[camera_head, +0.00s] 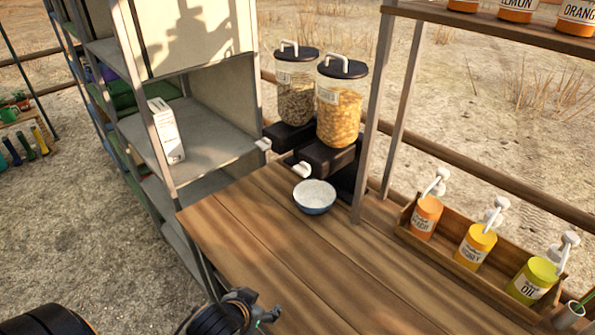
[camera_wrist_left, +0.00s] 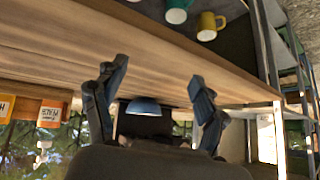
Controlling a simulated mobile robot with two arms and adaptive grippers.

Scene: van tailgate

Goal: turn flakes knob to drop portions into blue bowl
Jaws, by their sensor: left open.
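The blue bowl (camera_head: 314,198) stands upright on the wooden table, just in front of the dispenser's black base. It looks empty. The dispenser has two clear canisters with black lids: yellow flakes (camera_head: 339,112) in the nearer one, brown cereal (camera_head: 295,98) in the other. A white knob (camera_head: 302,171) juts from the flakes side, above and left of the bowl. Another white knob (camera_head: 263,144) is on the brown cereal side. My left gripper (camera_head: 266,315) is open and empty at the table's near edge, away from the bowl. In the left wrist view the upside-down bowl (camera_wrist_left: 143,107) shows between its fingers (camera_wrist_left: 158,72). My right gripper is out of view.
A wooden crate (camera_head: 405,222) with orange, yellow and green pump bottles stands at the right. A metal shelf (camera_head: 205,135) with a white carton (camera_head: 165,130) borders the table's left. A shelf post (camera_head: 372,130) rises right of the bowl. The table's near middle is clear.

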